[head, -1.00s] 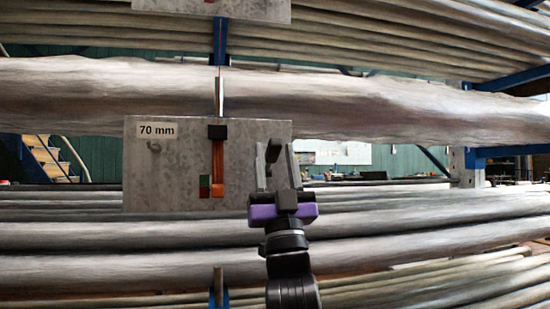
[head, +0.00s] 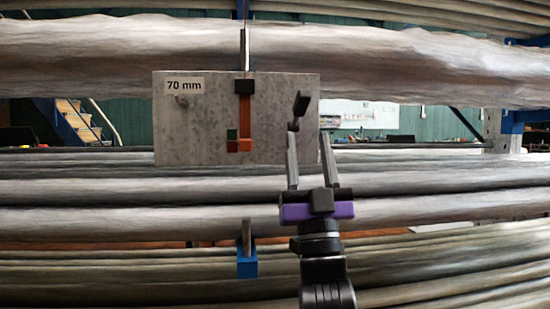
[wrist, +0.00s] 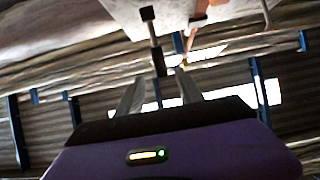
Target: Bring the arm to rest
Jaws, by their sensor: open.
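My gripper (head: 309,148) is open and empty, with its two grey fingers pointing up and a purple body below. It stands in front of the lower right part of a grey plate (head: 205,125) labelled "70 mm". A dark black-ended piece (head: 301,104) stands out near the plate's right edge, just above my fingertips. In the wrist view this piece (wrist: 148,14) shows ahead of my gripper (wrist: 158,82), in the gap between the fingers as pictured. I cannot tell how far off it is in depth.
The plate carries an orange strip (head: 246,115) with a black block on top, and a small stud (head: 182,101) at left. Long grey pipes (head: 420,65) run across above and below.

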